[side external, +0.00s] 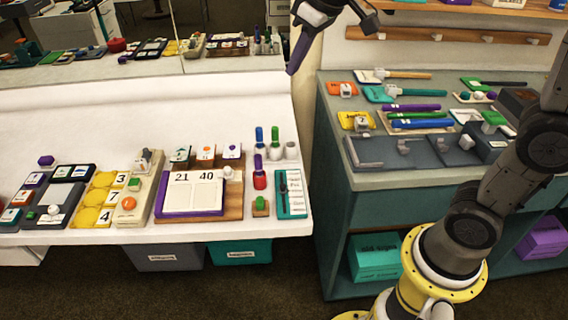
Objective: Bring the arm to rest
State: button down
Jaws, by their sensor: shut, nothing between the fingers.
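My gripper (294,67) hangs at the top centre of the side external view, with purple fingers pointing down. The fingers are together and nothing shows between them. It is above the gap between the white table (150,90) and the teal cabinet (350,190), apart from both. Part of my arm runs out of the picture at the top right, so its upper links are hidden.
The white table's front holds a 21/40 number board (195,192), a yellow tray (95,203), several bottles and a teal card (291,195). Tools and coloured bars crowd the cabinet top. A pegged wooden rail (440,36) is behind. The table's back strip is bare.

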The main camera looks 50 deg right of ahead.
jog(key=s+d+f+m+t, duration=0.1)
jog(key=s+d, duration=0.1)
jog(key=s, duration=1.3)
jog(key=s+f, duration=0.6)
jog(key=f, duration=0.1)
jog(key=shift+s+d+f+m, duration=0.15)
jog(key=shift+s+f+m, duration=0.15)
jog(key=shift+s+f, duration=0.1)
